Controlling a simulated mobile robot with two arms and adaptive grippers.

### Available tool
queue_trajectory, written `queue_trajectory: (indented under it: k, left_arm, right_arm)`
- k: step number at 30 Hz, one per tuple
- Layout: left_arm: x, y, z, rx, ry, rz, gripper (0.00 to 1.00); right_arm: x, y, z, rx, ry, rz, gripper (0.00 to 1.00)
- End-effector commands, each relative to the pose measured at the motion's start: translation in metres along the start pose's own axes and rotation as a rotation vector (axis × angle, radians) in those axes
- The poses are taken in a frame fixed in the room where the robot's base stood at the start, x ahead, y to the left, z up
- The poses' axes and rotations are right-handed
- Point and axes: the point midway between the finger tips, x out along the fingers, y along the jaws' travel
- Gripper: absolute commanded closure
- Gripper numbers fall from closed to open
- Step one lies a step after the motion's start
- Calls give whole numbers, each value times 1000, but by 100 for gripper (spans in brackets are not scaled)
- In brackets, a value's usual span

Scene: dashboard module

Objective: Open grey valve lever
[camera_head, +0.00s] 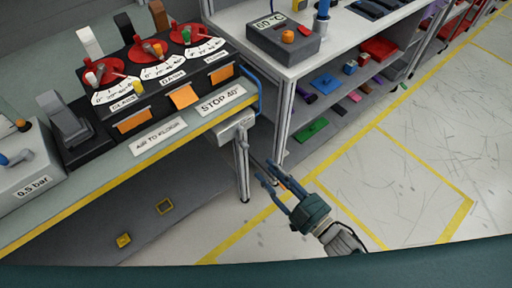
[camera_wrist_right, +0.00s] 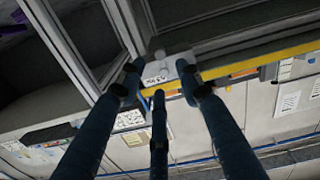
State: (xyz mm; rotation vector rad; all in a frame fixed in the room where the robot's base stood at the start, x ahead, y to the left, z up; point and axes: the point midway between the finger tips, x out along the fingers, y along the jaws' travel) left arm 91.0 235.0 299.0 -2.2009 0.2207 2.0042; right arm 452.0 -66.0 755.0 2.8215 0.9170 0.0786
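A small light-grey unit (camera_head: 232,131) is mounted under the right end of the workbench in the head view, with a thin grey upright part below it. Which part is the valve lever is hard to tell. My right gripper (camera_head: 270,174) is to the right of and below this unit, its fingers spread and apart from it. In the right wrist view, the open fingers of my right gripper (camera_wrist_right: 158,82) point toward a grey labelled part (camera_wrist_right: 165,68) at the bench edge. Nothing shows between the fingers. My left gripper is not in view.
The workbench (camera_head: 210,118) has a yellow front edge, a blue rail (camera_head: 252,90) at its right end and a panel of red dials (camera_head: 145,50). A shelf unit (camera_head: 284,118) stands just right of it. Open floor (camera_head: 370,200) lies to the right.

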Motion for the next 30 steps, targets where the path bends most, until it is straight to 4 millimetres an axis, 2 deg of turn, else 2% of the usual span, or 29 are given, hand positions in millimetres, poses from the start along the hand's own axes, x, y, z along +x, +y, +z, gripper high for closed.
queue_trajectory:
  k: [5,12,18,23,30]
  left_arm:
    - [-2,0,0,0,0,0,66]
    - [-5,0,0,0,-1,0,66]
    - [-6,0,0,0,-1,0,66]
    - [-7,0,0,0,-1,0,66]
    - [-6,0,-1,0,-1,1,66]
  right_arm:
    - [24,1,-2,-1,6,1,65]
    - [71,1,-3,-1,7,2,65]
    - [97,0,-2,-2,5,1,65]
    - [105,0,-2,-2,4,1,65]
    - [106,0,-1,-2,4,0,65]
